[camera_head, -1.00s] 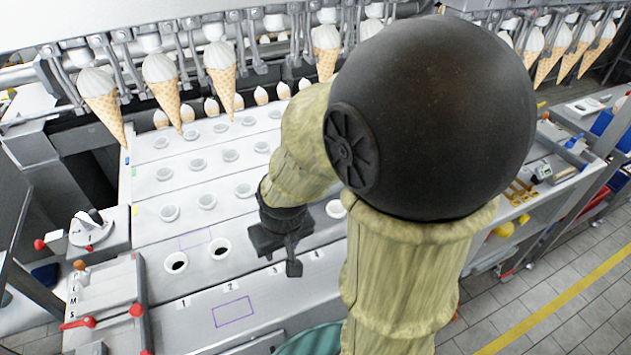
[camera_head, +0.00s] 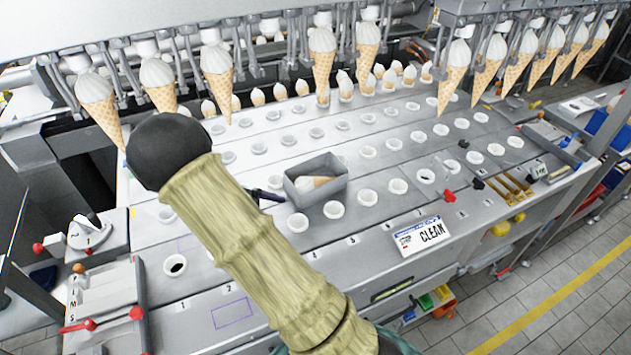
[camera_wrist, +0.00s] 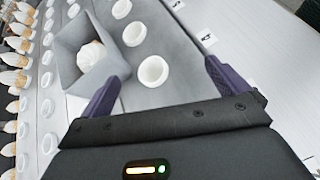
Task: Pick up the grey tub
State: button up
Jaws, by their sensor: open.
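The grey tub (camera_head: 325,193) is a small open box on the white machine deck, in the middle of the head view. A cone with white ice cream (camera_head: 313,183) lies in it. The tub also shows at upper left in the wrist view (camera_wrist: 70,68). My gripper (camera_wrist: 162,70) is open and empty, with its two purple fingers spread. In the wrist view the tub lies beyond the left finger, not between the fingers. In the head view a dark finger (camera_head: 266,194) shows just left of the tub; my arm hides the rest of the gripper.
White cup holders (camera_head: 334,209) stand in rows around the tub. Cones (camera_head: 322,62) hang from the rail behind. The deck's front strip is mostly clear.

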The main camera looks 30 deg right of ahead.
jog(key=w+a+n+t+h, duration=0.1)
jog(key=w+h, duration=0.1)
jog(key=w+a+n+t+h, duration=0.1)
jog(key=w+n+h, duration=0.1)
jog(key=w, duration=0.1)
jog(key=w+a+n+t+h, duration=0.2)
jog(key=w+h, duration=0.1)
jog(key=shift+w, duration=0.15)
jog(key=shift+d, duration=0.1)
